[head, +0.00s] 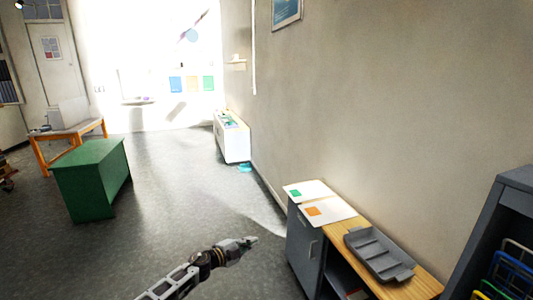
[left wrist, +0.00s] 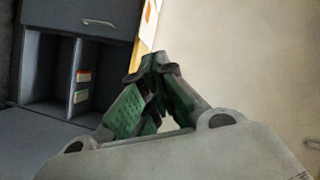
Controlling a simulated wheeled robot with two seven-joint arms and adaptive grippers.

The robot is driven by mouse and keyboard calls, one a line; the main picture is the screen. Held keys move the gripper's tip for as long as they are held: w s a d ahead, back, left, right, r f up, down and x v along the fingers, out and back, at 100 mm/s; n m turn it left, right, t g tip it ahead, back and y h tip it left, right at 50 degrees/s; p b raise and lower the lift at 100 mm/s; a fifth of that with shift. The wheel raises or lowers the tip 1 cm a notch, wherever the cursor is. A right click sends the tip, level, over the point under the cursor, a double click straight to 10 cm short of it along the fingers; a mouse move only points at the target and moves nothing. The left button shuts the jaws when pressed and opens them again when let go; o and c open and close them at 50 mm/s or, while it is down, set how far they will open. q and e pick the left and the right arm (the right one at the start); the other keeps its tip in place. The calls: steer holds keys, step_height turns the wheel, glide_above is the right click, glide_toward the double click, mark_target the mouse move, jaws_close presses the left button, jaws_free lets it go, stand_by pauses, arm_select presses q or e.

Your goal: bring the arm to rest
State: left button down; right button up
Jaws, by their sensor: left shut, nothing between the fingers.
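My left arm comes in from the bottom of the head view, and its gripper (head: 248,241) is out over the floor, left of the grey cabinet (head: 303,252). The gripper is shut and empty. In the left wrist view the green-padded fingers (left wrist: 158,82) come together, with nothing held between them. The cabinet's open shelves (left wrist: 58,72) show behind the fingers there. My right gripper is in neither view.
On the wooden cabinet top (head: 420,286) lie a grey compartment tray (head: 378,254) and two white sheets, one with a green square (head: 308,190), one with an orange square (head: 327,211). A dark rack (head: 500,215) stands at right. A green table (head: 88,180) stands left. Floor between is clear.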

arm_select(q)
steer(key=w+a+f+n+t+y, duration=0.1)
steer(key=w+a+f+n+y, duration=0.1)
steer(key=a+f+n+y, duration=0.35)
steer(key=w+a+f+n+t+y, duration=0.1)
steer(key=a+f+n+y, duration=0.2)
steer(key=a+f, duration=0.6)
steer(key=s+a+f+n+g+y, duration=0.25)
steer(key=s+a+f, duration=0.25)
steer(key=s+f, duration=0.3)
steer(key=s+a+f+n+g+y, duration=0.15)
steer(key=s+a+f+n, duration=0.35)
steer(key=f, duration=0.6)
steer(key=s+f+n+g, duration=0.1)
steer(key=s+f+g, duration=0.1)
steer(key=s+f, duration=0.85)
steer(key=s+f+n+g, duration=0.2)
steer(key=s+f, duration=0.4)
steer(key=s, duration=1)
steer(key=s+d+f+g, duration=0.1)
steer(key=s+f, duration=0.1)
steer(key=s, duration=0.8)
steer(key=s+d+f+g, duration=0.2)
steer(key=s, duration=0.9)
steer(key=s+d+f+g+h, duration=0.1)
steer(key=s+f, duration=0.2)
steer(key=s, duration=0.8)
steer(key=shift+s+d+n, duration=0.25)
steer(key=shift+d+n, duration=0.05)
steer(key=shift+d, duration=0.1)
